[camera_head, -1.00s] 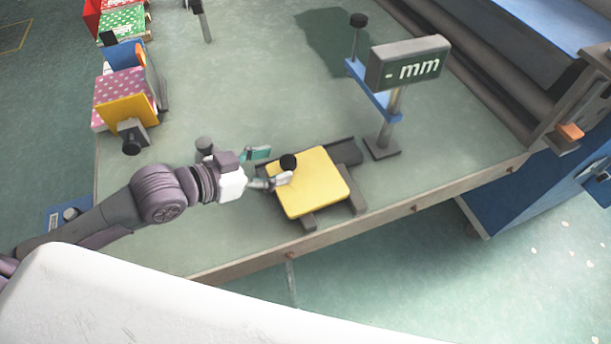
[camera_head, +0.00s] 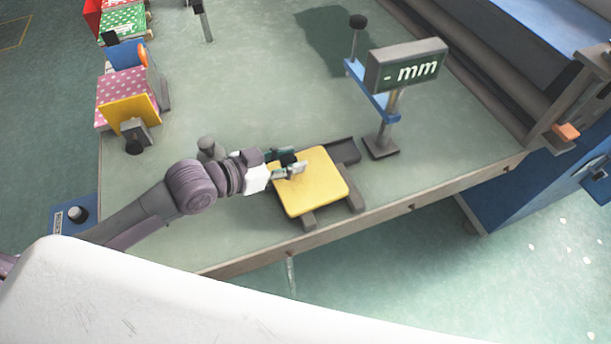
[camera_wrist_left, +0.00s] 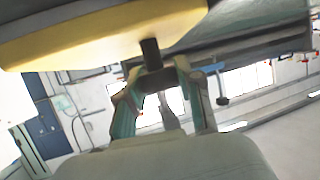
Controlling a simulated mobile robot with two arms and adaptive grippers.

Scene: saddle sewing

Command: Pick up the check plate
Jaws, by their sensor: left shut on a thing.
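The check plate, which I take to be the yellow rounded plate (camera_head: 318,184), lies on a dark railed stand (camera_head: 348,150) near the table's front edge. My left gripper (camera_head: 292,164) is at the plate's far left part, shut on its black knob. In the left wrist view, the plate's yellow edge (camera_wrist_left: 120,40) fills the upper left. There the dark knob (camera_wrist_left: 151,52) is between the fingertips of my left gripper (camera_wrist_left: 155,76). The head view cannot show whether the plate is lifted off the stand. My right gripper is not in view.
A gauge with a "- mm" display (camera_head: 407,67) stands right behind the plate. A grey knob (camera_head: 208,147) rises beside my left arm. Coloured panels (camera_head: 128,95) stand at the left table edge. The table middle (camera_head: 240,90) is clear.

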